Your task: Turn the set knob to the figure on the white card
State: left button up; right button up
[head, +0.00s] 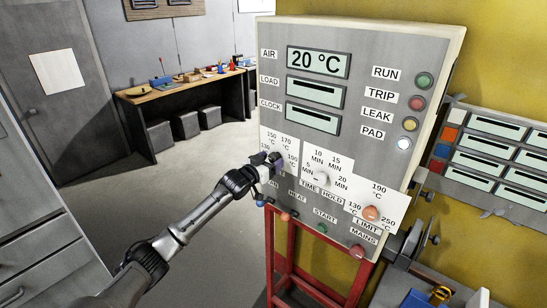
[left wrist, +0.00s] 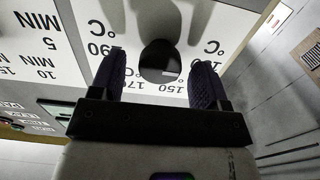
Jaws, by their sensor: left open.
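The control panel (head: 380,60) faces me, with a temperature dial plate marked 130, 150, 170 and 190 °C at its lower left. My left gripper (head: 268,162) is at that dial and mostly covers the set knob in the head view. In the left wrist view the dark round set knob (left wrist: 160,58) lies between the open fingers of the left gripper (left wrist: 160,85); I cannot tell whether they touch it. My right gripper is not in view.
The time knob (head: 321,178) and orange limit knob (head: 371,213) are right of the set knob. Push buttons, including red mains (head: 357,251), sit below. The air display (head: 318,62) reads 20 °C. A red stand (head: 285,255) holds the panel. Open floor lies left.

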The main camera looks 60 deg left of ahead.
pick_arm(q)
jog(key=shift+x, duration=0.95)
jog(key=c, duration=0.9)
